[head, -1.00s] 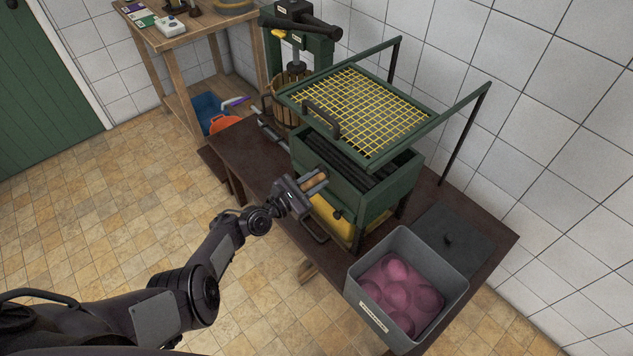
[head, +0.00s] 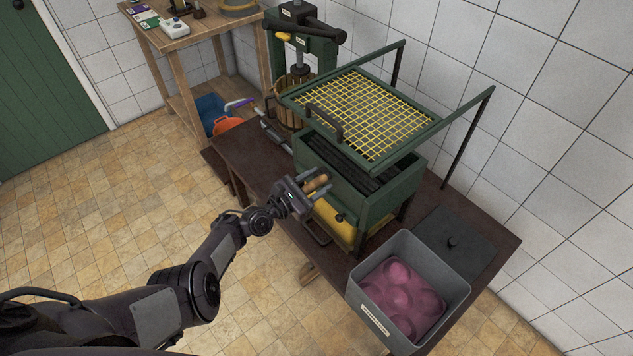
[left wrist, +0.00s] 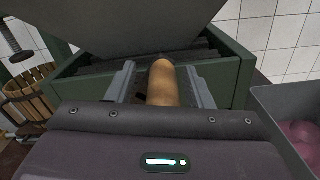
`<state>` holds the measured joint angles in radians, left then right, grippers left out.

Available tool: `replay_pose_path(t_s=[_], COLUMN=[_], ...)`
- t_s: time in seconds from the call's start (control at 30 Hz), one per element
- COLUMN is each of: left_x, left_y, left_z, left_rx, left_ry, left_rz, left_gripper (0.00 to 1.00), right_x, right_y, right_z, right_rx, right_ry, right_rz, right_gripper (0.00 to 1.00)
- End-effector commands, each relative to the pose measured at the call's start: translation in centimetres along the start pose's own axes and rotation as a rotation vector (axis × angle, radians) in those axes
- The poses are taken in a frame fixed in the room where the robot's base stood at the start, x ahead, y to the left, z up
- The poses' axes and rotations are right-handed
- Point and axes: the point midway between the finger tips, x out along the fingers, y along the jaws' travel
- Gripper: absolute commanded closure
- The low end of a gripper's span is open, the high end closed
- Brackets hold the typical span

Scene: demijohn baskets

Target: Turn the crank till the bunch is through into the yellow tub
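The green crusher box (head: 330,165) stands on the dark bench, with dark bars or rollers (head: 345,160) showing inside its open top. The crank's wooden handle (head: 316,183) sticks out from its front side. My left gripper (head: 319,184) is open, with one finger on each side of the handle. In the left wrist view the handle (left wrist: 161,85) lies between the fingers, with a gap on both sides. The yellow tub (head: 335,218) sits under the box, partly hidden. I see no bunch. My right gripper is out of view.
A frame with yellow mesh (head: 365,112) stands above the box. A grey bin (head: 446,272) with pinkish-purple round contents is at the bench's front right, beside a dark lid (head: 455,245). A basket press (head: 293,105) stands behind. The floor at left is clear.

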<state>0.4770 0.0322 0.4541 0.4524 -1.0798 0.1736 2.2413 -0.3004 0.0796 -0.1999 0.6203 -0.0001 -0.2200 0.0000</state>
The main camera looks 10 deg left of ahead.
Motion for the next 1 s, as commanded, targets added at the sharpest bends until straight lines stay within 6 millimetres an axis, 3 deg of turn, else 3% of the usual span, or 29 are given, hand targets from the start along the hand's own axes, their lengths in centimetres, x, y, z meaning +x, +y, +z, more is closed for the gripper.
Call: replay_pose_path(t_s=[0.23,0.63,1.0], left_x=[-0.9,-7.0,-7.8], left_y=[-0.1,0.0,0.0], left_z=[0.0,0.0,-0.1], left_rx=[-0.002,-0.001,-0.001], left_ry=[0.001,0.002,0.000], left_rz=[-0.001,0.000,0.000], left_gripper=[0.53,0.53,0.53], right_x=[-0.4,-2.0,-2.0], right_y=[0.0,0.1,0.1], right_z=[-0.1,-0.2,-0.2], right_rx=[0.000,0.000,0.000], right_ry=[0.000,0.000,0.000], right_rz=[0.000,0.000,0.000], right_gripper=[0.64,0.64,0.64])
